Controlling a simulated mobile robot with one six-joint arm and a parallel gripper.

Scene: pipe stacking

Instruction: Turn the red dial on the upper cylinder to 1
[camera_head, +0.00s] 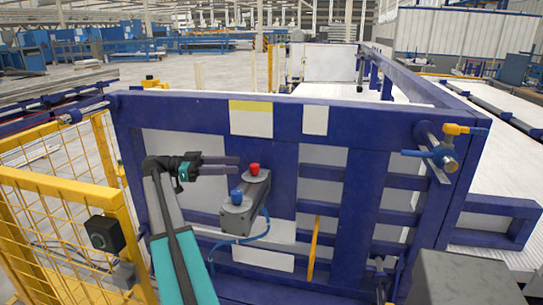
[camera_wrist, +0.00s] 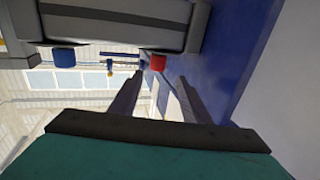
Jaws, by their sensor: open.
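The red dial (camera_head: 254,169) sits on the upper end of a grey valve block on the blue frame. It also shows in the wrist view (camera_wrist: 158,62), just ahead of the fingertips and roughly in line with the gap between them. A blue dial (camera_head: 237,196) is on the lower end of the same block; in the wrist view it is the blue knob at the upper left (camera_wrist: 64,57). My gripper (camera_head: 238,164) is open and empty, a little left of the red dial, fingers pointing at it, apparently not touching. The dial's markings cannot be read.
The blue frame (camera_head: 287,125) with pale panels stands close behind the dials; its blue face is along the right in the wrist view. A blue hose (camera_head: 250,238) hangs below the block. A yellow mesh fence (camera_head: 62,195) is at left. A yellow-handled valve (camera_head: 457,129) is at right.

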